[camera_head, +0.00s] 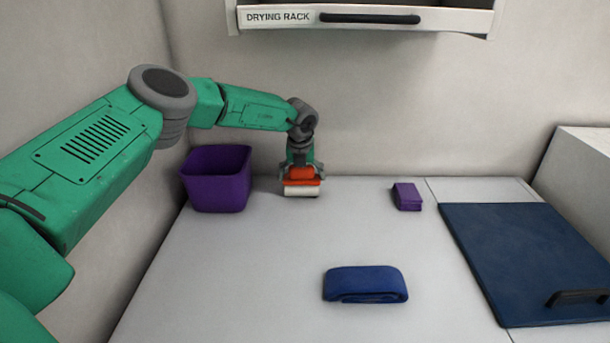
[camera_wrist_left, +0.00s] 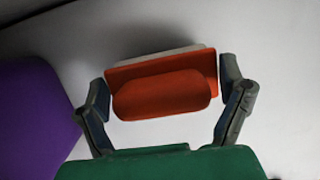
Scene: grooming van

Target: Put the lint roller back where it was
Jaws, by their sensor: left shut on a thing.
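The lint roller (camera_head: 301,183) has an orange-red top and a white lower part. It is at the back of the counter, to the right of the purple bin. My left gripper (camera_head: 302,172) is above it with its fingers on either side, shut on it. In the left wrist view the lint roller (camera_wrist_left: 160,93) sits between the two fingers of the left gripper (camera_wrist_left: 165,95). Whether its white underside touches the counter is hard to tell. My right gripper is in neither view.
A purple bin (camera_head: 216,180) stands at the back left, close to the roller. A small purple block (camera_head: 407,197) and a folded blue cloth (camera_head: 365,284) lie on the white counter (camera_head: 240,270). A drying rack (camera_head: 365,18) hangs above.

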